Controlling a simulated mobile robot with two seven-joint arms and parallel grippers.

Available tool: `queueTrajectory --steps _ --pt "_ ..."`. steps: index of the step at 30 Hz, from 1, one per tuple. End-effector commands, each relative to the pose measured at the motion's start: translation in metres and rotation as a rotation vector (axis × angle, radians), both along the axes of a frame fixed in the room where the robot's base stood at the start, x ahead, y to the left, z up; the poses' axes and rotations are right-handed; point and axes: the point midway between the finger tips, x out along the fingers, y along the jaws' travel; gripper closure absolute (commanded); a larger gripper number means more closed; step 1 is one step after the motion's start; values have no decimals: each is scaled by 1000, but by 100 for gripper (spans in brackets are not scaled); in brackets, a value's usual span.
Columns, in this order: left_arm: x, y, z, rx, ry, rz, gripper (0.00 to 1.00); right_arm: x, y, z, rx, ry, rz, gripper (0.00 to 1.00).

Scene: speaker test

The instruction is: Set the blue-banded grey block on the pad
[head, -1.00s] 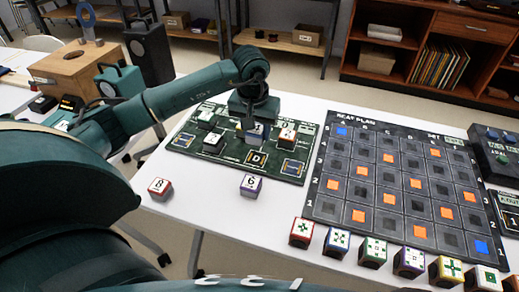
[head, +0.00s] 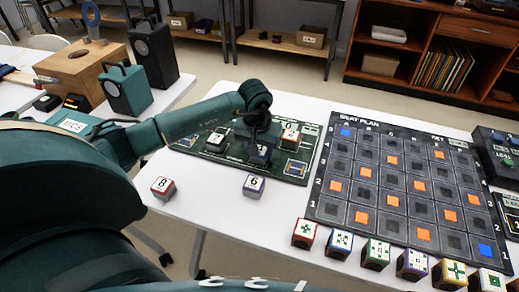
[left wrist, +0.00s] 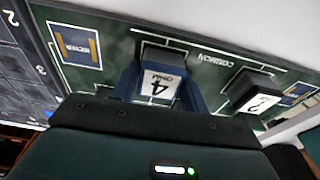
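The blue-banded grey block (head: 260,154) is under my left gripper in the head view. In the left wrist view its pale top face with a 4 (left wrist: 160,84) shows between the two fingers. My left gripper (left wrist: 164,88) is shut on it, with a finger at each side. The block is over the near middle part of the dark green board (head: 236,167). I cannot tell whether its underside touches the board. A framed pad (head: 296,168) lies on the board to the right of the block. My right gripper is not in view.
A dark block (left wrist: 254,92) marked 2 stands near the held one in the wrist view. A white-topped block (head: 216,141) is on the board's left. Blocks marked 8 (head: 162,187) and 6 (head: 254,186) stand in front. The seat-plan board (head: 326,209) is at right, with several blocks before it.

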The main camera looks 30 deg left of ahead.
Motion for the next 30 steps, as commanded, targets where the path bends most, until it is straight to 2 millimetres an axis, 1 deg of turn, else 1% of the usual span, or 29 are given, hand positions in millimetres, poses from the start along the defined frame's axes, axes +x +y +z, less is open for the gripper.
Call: queueTrajectory --steps 1,6,13,16,17,20,27,30 --pt "0 0 0 0 0 0 51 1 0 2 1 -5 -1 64" --pt "0 0 0 0 0 0 39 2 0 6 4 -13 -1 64" --pt "0 0 1 0 0 0 39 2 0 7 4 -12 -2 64" --pt "0 0 7 -1 -1 1 39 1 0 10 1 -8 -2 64" --pt "0 0 10 0 -3 0 39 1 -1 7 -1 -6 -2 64" --pt "-2 0 27 1 -6 0 39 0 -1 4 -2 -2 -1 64" --pt "-10 -2 79 1 -6 0 39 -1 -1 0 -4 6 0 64" --pt "-13 -3 97 0 -4 0 39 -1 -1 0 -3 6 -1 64"
